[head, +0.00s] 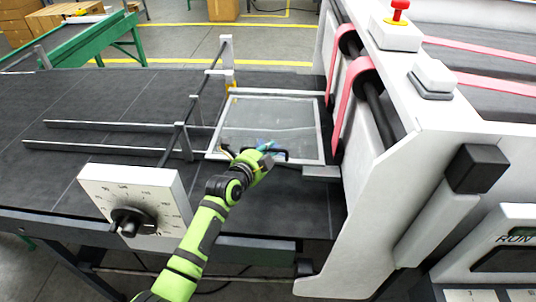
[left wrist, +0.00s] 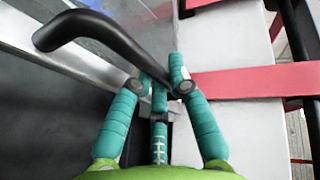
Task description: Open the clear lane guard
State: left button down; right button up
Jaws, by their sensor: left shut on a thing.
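The clear lane guard (head: 268,117) is a see-through panel in a light metal frame. It lies flat over the dark bed beside the white machine housing in the head view. A black bar handle (left wrist: 100,32) is on its near edge, large in the left wrist view. My left gripper (head: 268,150) is at the guard's near edge. In the left wrist view its teal fingers (left wrist: 162,80) are closed around the end part of the handle. The gripper hides part of the handle in the head view. My right gripper is in neither view.
The white housing (head: 410,170) with pink belts (head: 345,100) stands close on the right. A dial box (head: 135,205) stands at the near left, with a rod running past the guard. Two metal rails (head: 110,150) lie on the bed. A red button (head: 398,8) tops the housing.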

pick_arm(q)
jog(key=w+r+g, duration=0.1)
jog(key=w+r, duration=0.2)
jog(key=r, duration=0.3)
jog(key=w+r+g+p, duration=0.1)
jog(key=w+r, duration=0.2)
jog(key=r, duration=0.4)
jog(key=w+r+n, duration=0.1)
jog(key=w+r, duration=0.2)
jog(key=r, duration=0.3)
jog(key=shift+r+g+p, duration=0.2)
jog(key=shift+g+p, duration=0.15)
jog(key=shift+g, duration=0.05)
jog(key=shift+w, duration=0.1)
